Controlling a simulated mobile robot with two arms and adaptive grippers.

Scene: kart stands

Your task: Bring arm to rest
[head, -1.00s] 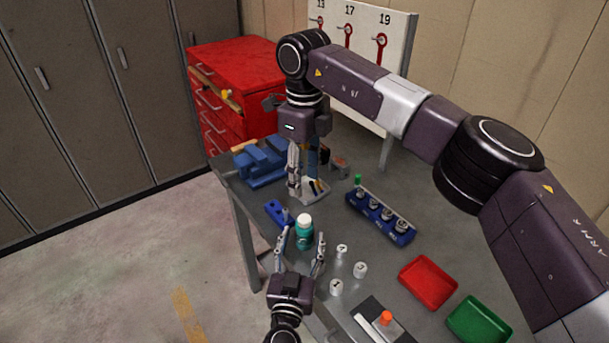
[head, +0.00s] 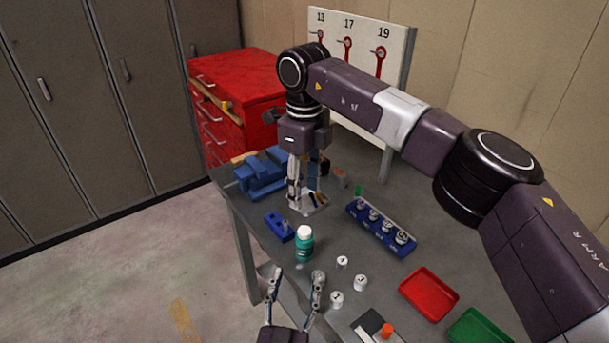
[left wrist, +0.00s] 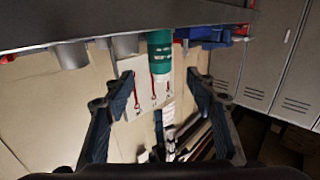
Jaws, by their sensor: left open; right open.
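My left gripper (head: 295,284) is open and empty at the bottom of the head view, in front of the bench's front edge. A teal bottle with a white cap (head: 304,244) stands upright on the bench, just beyond its fingertips and apart from them. In the left wrist view, which is upside down, the bottle (left wrist: 160,52) shows ahead between the open fingers.
The grey bench (head: 330,240) also holds a blue vise (head: 262,175), a blue socket rack (head: 381,229), a small blue block (head: 279,228), several white cylinders (head: 342,262), a red tray (head: 429,293) and a green tray (head: 480,328). A red cabinet (head: 236,72) stands behind. Open floor lies left.

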